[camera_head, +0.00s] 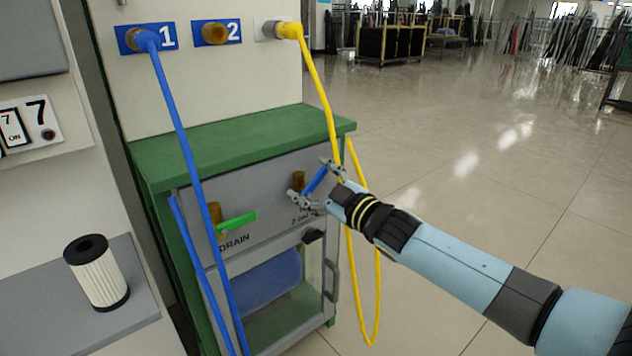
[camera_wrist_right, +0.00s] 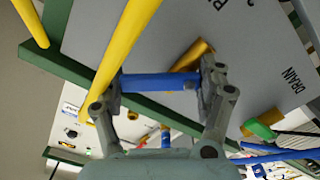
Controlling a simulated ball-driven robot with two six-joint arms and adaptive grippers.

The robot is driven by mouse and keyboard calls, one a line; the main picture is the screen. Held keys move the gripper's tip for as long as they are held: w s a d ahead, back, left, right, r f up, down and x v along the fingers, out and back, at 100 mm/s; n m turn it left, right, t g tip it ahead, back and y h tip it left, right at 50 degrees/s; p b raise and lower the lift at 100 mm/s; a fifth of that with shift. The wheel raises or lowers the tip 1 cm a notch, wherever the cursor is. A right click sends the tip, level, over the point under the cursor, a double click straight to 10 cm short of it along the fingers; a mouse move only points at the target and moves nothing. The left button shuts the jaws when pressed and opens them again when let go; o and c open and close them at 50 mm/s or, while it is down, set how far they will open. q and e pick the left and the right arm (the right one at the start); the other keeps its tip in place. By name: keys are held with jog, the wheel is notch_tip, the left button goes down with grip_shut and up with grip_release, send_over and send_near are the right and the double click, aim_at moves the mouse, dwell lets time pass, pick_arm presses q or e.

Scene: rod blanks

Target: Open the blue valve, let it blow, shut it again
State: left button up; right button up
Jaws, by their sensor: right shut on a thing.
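The blue valve has a blue lever handle (camera_head: 316,181) and a brass body (camera_head: 298,182) on the grey front panel of the green cabinet. The handle slants up to the right in the head view. My right gripper (camera_head: 309,179) is shut on this handle, one finger at each end. In the right wrist view the blue handle (camera_wrist_right: 160,82) spans the gap between the two fingers, with brass behind it. The lettering beside the valve is partly hidden by the gripper. My left gripper is in neither view.
A green-handled valve (camera_head: 238,222) marked DRAIN sits to the left on the panel. A yellow hose (camera_head: 318,80) hangs close beside my right gripper. A blue hose (camera_head: 180,130) runs down from port 1. A white filter (camera_head: 97,273) stands on a grey shelf.

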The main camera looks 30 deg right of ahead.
jog(key=n, duration=0.2)
jog(key=shift+a+r+n, duration=0.15)
jog(key=shift+a+n, duration=0.15)
jog(key=shift+n, duration=0.1)
jog(key=n, duration=0.2)
jog(key=shift+a+r+n+b, duration=0.1)
jog(key=shift+a+n+b, duration=0.2)
jog(key=shift+n, duration=0.1)
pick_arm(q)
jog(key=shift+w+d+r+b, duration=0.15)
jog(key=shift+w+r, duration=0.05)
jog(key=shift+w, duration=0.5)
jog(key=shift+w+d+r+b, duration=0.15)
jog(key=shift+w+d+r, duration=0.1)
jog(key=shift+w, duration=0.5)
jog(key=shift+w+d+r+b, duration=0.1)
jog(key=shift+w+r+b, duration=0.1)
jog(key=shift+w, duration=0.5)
pick_arm(e)
jog(key=shift+s+a+r+n, duration=0.1)
jog(key=shift+a+n, duration=0.15)
jog(key=shift+n, duration=0.95)
jog(key=shift+s+a+n, duration=0.1)
jog(key=shift+a+n, duration=0.15)
jog(key=shift+n, duration=0.95)
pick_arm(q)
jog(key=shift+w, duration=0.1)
pick_arm(e)
jog(key=o, duration=1.1)
jog(key=shift+w, duration=0.1)
